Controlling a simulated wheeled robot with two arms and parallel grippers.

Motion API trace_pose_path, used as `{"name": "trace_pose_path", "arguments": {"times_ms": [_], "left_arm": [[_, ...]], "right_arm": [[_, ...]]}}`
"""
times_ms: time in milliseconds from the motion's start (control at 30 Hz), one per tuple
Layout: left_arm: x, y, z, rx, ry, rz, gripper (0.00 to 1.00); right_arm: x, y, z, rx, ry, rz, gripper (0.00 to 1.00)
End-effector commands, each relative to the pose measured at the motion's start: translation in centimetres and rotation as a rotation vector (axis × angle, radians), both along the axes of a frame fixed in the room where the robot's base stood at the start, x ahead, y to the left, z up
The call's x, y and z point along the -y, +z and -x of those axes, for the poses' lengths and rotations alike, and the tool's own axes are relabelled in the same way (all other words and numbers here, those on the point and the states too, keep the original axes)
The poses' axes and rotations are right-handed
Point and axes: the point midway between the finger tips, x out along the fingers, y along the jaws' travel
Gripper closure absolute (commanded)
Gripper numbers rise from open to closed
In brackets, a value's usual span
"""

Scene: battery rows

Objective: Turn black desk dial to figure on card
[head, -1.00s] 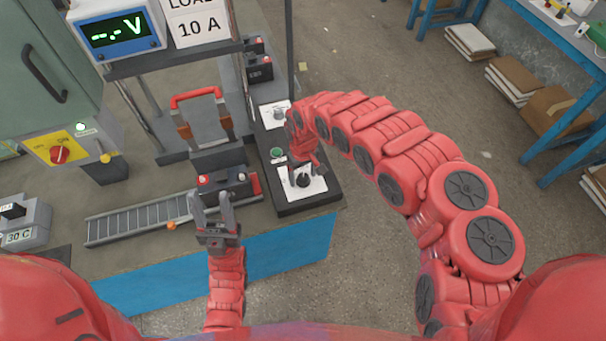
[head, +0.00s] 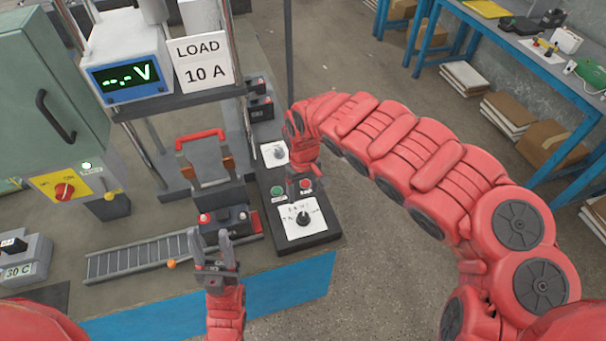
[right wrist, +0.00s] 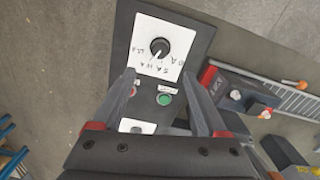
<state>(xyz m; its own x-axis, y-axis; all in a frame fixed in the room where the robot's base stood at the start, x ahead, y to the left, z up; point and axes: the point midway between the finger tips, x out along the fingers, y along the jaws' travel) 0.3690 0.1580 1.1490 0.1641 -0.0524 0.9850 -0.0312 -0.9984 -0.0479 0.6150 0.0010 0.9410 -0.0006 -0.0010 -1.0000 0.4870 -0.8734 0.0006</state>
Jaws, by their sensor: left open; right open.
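The black dial (head: 303,218) sits on a white scale plate at the near end of a dark control box (head: 318,240). The dial also shows in the right wrist view (right wrist: 159,47), its scale figures too small to read surely. The card (head: 203,62) reads "LOAD 10 A". My right gripper (head: 304,186) hangs over the box behind the dial, apart from it; in the right wrist view its two fingers (right wrist: 165,100) are open and empty. My left gripper (head: 212,245) is open, fingers up, in front of a battery with red and black terminals (head: 224,220).
A green button (head: 277,190) and a red button (head: 306,184) lie behind the dial, close to my right gripper. A second grey dial (head: 276,152) is farther back. A red-handled clamp (head: 200,135), a roller track (head: 135,260) and a voltmeter (head: 125,78) stand left.

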Motion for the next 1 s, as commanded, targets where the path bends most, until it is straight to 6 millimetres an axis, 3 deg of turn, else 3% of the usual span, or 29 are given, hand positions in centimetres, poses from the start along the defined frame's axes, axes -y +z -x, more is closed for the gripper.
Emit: {"name": "trace_pose_path", "arguments": {"times_ms": [100,400,1000], "left_arm": [[0.0,1.0,0.0,-0.002,0.0,0.0,0.5],[0.0,0.8,0.0,-0.002,0.0,0.0,0.5],[0.0,0.8,0.0,-0.002,0.0,0.0,0.5]], "right_arm": [[0.1,2.4,-0.1,0.002,-0.001,-0.002,0.23],[-0.1,4.8,-0.1,0.004,0.001,-0.003,0.23],[-0.1,5.0,0.0,0.002,0.001,-0.001,0.23]]}}
